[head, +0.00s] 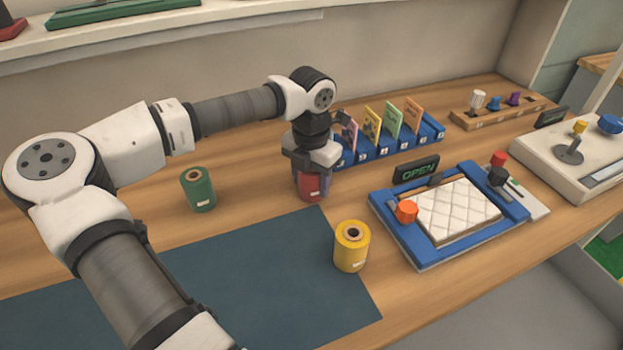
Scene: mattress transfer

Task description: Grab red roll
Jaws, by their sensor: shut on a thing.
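The red roll (311,193) stands upright on the wooden table, just behind the dark mat's back right corner. My gripper (312,177) points down over it and is shut on it. The gripper hides the roll's upper part. The roll looks to be at table height; I cannot tell whether it touches the table.
A green roll (198,190) stands left and a yellow roll (351,247) stands in front, by the mat (250,270). A blue rack with cards (385,147) is close behind right. A blue frame with a quilted pad (455,211) and an OPEN sign (416,170) lie right.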

